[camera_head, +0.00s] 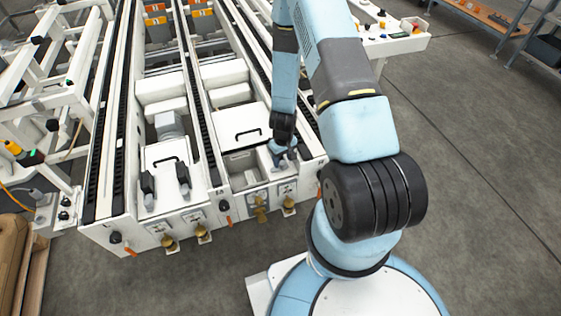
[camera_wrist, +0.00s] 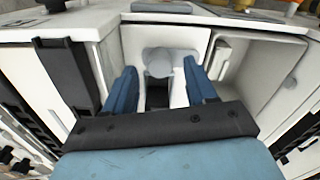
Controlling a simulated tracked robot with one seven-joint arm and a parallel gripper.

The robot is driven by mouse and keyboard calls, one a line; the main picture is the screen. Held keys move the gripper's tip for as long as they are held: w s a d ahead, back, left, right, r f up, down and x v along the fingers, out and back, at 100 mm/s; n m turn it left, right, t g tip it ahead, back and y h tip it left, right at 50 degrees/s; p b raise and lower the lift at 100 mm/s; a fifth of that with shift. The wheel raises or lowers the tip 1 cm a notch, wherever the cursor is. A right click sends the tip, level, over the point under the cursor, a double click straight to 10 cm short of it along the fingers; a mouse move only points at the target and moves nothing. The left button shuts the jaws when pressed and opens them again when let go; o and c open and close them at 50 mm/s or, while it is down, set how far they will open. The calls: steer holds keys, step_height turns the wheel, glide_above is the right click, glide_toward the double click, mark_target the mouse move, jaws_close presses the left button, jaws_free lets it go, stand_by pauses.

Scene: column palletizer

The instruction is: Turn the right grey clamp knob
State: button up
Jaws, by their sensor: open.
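A grey round knob (camera_wrist: 157,60) with a dark part below it stands in a white recess in the wrist view. My gripper (camera_wrist: 159,67) is open, with one blue finger on each side of the knob. I cannot tell whether either finger touches it. In the head view my gripper (camera_head: 283,155) points down at the front right of the white machine, and it mostly hides the knob there.
A white lid with a black handle (camera_head: 248,134) lies just left of my gripper. Two dark upright handles (camera_head: 183,178) stand in the left bay. Brass fittings (camera_head: 261,214) and orange levers (camera_head: 229,220) stick out of the front face. Open floor (camera_head: 480,170) lies to the right.

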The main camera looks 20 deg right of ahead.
steer(key=shift+f, duration=0.75)
steer(key=shift+c, duration=0.4)
